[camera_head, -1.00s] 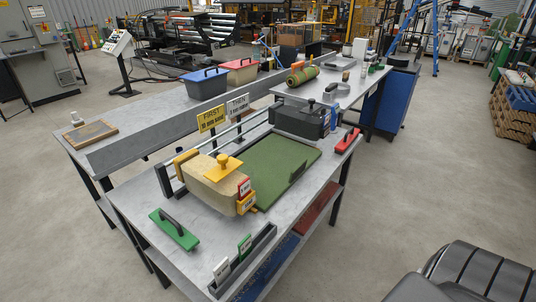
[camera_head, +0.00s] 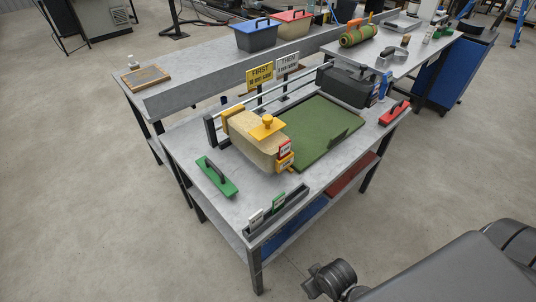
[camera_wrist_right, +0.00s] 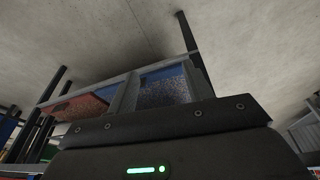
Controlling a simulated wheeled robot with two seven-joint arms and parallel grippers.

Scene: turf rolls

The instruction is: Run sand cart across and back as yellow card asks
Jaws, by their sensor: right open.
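The sand cart (camera_head: 253,138) is a beige block with a yellow plate and yellow knob (camera_head: 267,124) on top. It sits at the left end of the green turf bed (camera_head: 318,130), beside the rails. Red and yellow tags hang on its near right corner. The yellow card (camera_head: 260,76) stands behind and reads "FIRST" over a small line too blurred to read surely. A white card (camera_head: 287,65) beside it reads "THEN". My right gripper's dark body (camera_wrist_right: 160,145) fills the lower wrist view, away from the cart; its fingertips are hidden. My left gripper is out of view.
A dark box (camera_head: 346,84) stands at the turf's far end. A green handled float (camera_head: 217,177) and a red one (camera_head: 396,112) lie on the bench. A tag rack (camera_head: 277,213) runs along the front edge. Blue (camera_head: 256,37) and red tubs stand behind. The floor in front is clear.

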